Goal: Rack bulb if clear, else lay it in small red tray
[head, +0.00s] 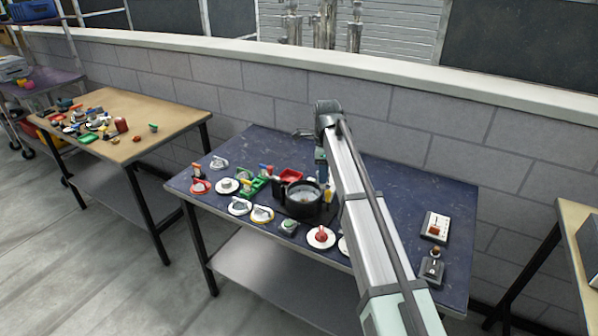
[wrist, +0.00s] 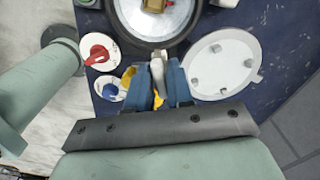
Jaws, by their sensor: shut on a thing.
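My gripper (wrist: 158,72) is shut on a small pale grey piece (wrist: 157,66), seen between its blue fingers in the wrist view. This may be the bulb; most of it is hidden by the fingers. In the head view my gripper (head: 322,178) points down beside the right rim of a round black-rimmed pan (head: 303,213). The pan rim lies just beyond the fingertips in the wrist view. A small red tray (head: 291,174) sits behind the pan, to its left. A green holder (head: 251,187) stands left of it; I cannot tell whether it is the rack.
A white plate with a red knob (head: 320,237) lies in front of the pan. A white disc with grey clips (wrist: 222,63) lies right of my fingers. Several ring and disc pieces crowd the table's left front. The table's (head: 400,185) back right is mostly bare.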

